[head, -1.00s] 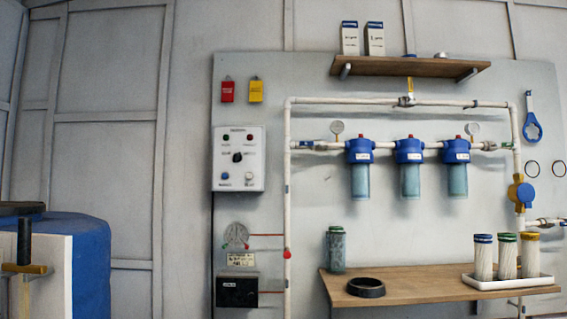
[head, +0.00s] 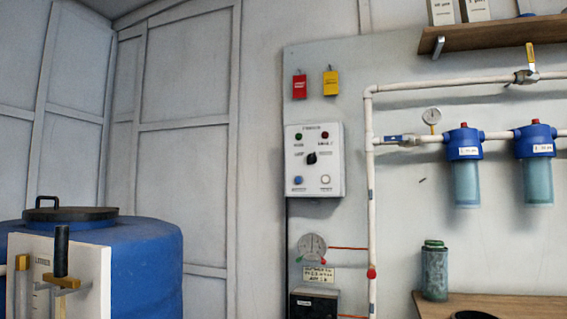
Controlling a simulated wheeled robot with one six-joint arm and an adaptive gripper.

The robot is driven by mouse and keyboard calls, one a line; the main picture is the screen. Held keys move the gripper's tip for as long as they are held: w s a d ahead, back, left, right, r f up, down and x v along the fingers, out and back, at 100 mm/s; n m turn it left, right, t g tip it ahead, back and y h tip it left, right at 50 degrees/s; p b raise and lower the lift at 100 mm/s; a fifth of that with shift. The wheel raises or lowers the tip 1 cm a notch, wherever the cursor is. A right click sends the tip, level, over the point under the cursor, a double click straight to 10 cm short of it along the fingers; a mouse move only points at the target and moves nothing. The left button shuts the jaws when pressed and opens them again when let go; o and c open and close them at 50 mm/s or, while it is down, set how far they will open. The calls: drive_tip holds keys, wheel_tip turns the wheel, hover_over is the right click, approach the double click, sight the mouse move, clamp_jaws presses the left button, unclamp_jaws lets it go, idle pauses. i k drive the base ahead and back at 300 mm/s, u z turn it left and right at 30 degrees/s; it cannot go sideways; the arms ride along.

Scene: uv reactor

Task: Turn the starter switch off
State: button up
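The starter switch is a black rotary knob (head: 311,158) in the middle of a white control box (head: 334,180) on the grey wall panel. Its pointer looks tilted, but I cannot read which position it marks. Two small lamps sit above the knob, one green and one red. A blue button and a white button sit below it. Nothing touches the box. My gripper is not in view.
Red and yellow tags (head: 331,83) hang above the box. A dial (head: 312,246) and black box (head: 313,303) are below. White pipes (head: 371,220) and blue filter housings (head: 464,165) are right. A blue tank (head: 150,262) stands left; a wooden bench (head: 510,305) is lower right.

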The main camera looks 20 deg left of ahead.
sight(312, 158)
drive_tip(key=u, duration=1)
drive_tip(key=i, duration=1)
drive_tip(key=u, duration=0.75)
drive_tip(key=i, duration=0.35)
drive_tip(key=u, duration=0.1)
